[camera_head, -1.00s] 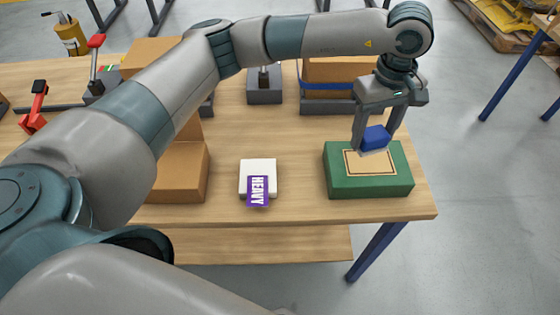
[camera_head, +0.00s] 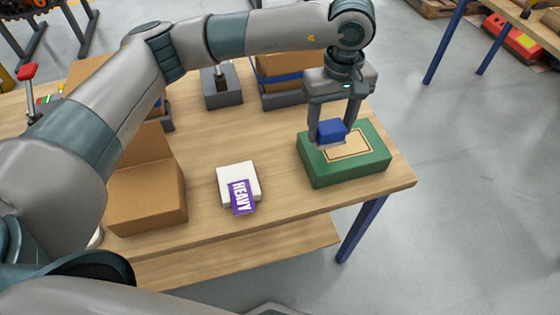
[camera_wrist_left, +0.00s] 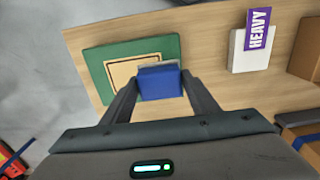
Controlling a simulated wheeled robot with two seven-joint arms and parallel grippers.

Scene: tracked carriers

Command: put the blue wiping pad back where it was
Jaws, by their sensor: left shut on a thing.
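The blue wiping pad (camera_head: 332,129) is a small blue block with a pale underside. My left gripper (camera_head: 332,138) is shut on it, one finger on each side. The pad is at the left part of a green block (camera_head: 350,174) whose top has a tan panel with a dark outline. I cannot tell whether the pad touches the block or hangs just above it. In the left wrist view the pad (camera_wrist_left: 160,82) covers part of the panel's edge and the green top (camera_wrist_left: 100,58). My right gripper is not in view.
A white block with a purple HEAVY label (camera_head: 238,182) lies left of the green block on the wooden table (camera_head: 280,195). A cardboard box (camera_head: 148,195) stands further left. Behind are a grey fixture (camera_head: 222,95) and a blue-banded box (camera_head: 280,74). The table's right edge is close.

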